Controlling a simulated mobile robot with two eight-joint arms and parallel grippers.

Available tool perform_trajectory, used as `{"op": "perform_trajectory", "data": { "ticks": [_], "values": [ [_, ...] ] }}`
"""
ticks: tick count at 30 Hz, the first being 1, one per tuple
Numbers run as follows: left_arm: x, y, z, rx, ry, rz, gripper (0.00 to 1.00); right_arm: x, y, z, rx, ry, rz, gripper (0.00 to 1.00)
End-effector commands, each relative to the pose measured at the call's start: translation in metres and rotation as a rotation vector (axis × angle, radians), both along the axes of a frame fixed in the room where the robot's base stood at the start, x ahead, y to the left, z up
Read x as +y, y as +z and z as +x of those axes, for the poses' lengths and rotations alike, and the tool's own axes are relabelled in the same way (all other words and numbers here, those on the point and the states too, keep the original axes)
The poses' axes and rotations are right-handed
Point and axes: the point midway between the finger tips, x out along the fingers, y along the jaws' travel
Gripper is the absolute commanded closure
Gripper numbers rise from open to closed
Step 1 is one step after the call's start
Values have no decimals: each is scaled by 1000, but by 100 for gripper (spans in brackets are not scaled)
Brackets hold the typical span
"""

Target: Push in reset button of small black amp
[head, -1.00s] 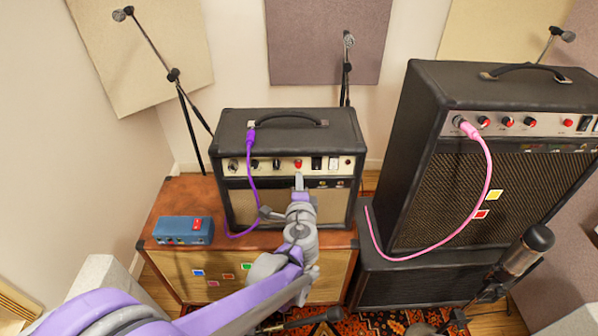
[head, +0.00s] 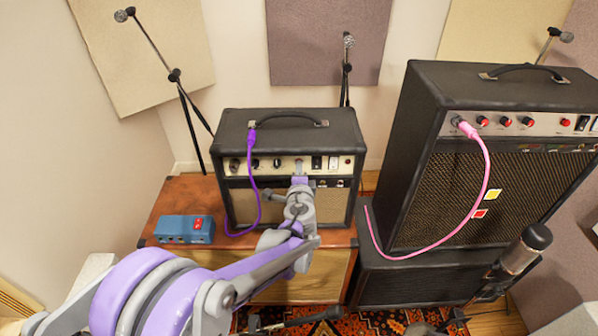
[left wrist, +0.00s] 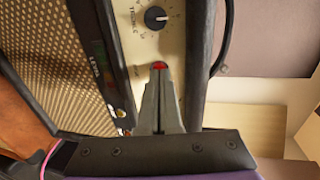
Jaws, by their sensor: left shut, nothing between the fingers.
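The small black amp (head: 240,127) stands on a wooden cabinet, with knobs and switches along its cream control panel. My left gripper (head: 299,168) is shut and empty, its tips at the panel right over the red reset button's spot, which they hide in the head view. In the left wrist view, the red reset button (left wrist: 159,65) shows just past the tips of my left gripper (left wrist: 160,74), beside a black knob (left wrist: 155,18). The tips look to be at or touching the button; I cannot tell how far it is pressed. My right gripper is not in view.
A purple cable (head: 257,190) hangs from the small amp's left side. A blue box (head: 184,229) with a red switch sits on the wooden cabinet (head: 158,225). A larger black amp (head: 425,110) with a pink cable stands at right. A microphone (head: 527,247) is at front right.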

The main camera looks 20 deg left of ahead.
Motion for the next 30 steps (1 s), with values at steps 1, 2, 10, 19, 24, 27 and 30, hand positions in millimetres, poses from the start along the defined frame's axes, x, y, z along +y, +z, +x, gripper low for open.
{"op": "perform_trajectory", "data": {
  "ticks": [1, 2, 10, 19, 24, 27, 30],
  "values": [
    [3, 1, 8, -2, 1, 1, 100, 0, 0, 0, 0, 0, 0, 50],
    [3, 1, 8, -2, 1, 2, 100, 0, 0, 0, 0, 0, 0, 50],
    [4, 2, 9, -2, 3, 3, 100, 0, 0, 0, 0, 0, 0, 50],
    [4, 2, 10, -2, 3, 4, 100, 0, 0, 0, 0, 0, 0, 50],
    [5, 2, 9, -2, 4, 6, 100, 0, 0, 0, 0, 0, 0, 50],
    [5, 3, 9, -2, 4, 6, 100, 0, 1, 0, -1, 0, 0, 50],
    [5, 6, 7, -4, 4, 6, 100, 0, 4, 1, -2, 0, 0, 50]
  ]
}}
